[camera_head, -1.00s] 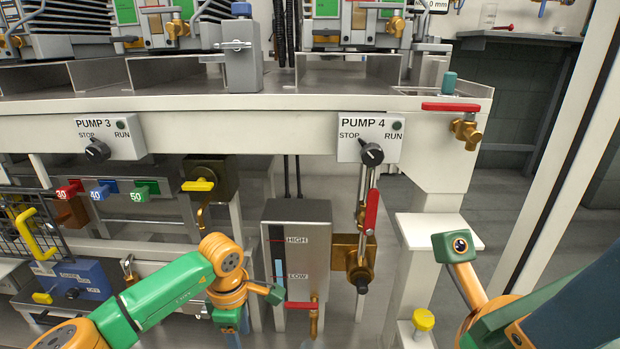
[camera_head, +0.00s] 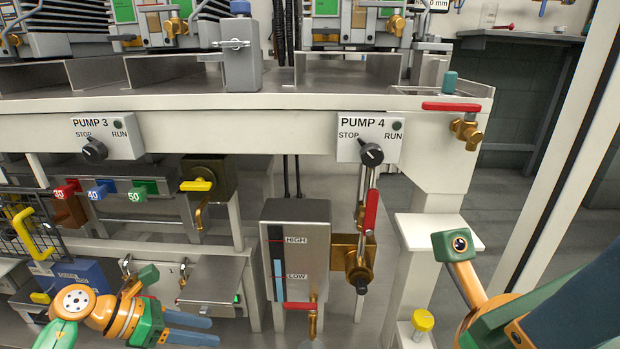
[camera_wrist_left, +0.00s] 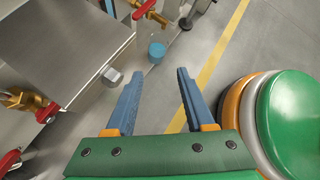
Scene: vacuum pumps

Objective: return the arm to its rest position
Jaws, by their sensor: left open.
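My left arm, green and orange, comes in at the lower left of the head view. Its gripper (camera_head: 212,331) points right, low in front of the pump bench, with its two blue fingers apart. In the left wrist view the gripper (camera_wrist_left: 160,76) is open, with nothing between the fingers and floor beyond them. My right arm (camera_head: 470,285) shows at the lower right; its gripper is not in view.
The grey level box (camera_head: 296,252) with its red-handled tap (camera_head: 300,306) stands right of the left gripper. A metal box (camera_head: 212,282) is just behind it. A blue box (camera_head: 84,272) is at left. Clear floor with a yellow line (camera_wrist_left: 222,45) shows in the wrist view.

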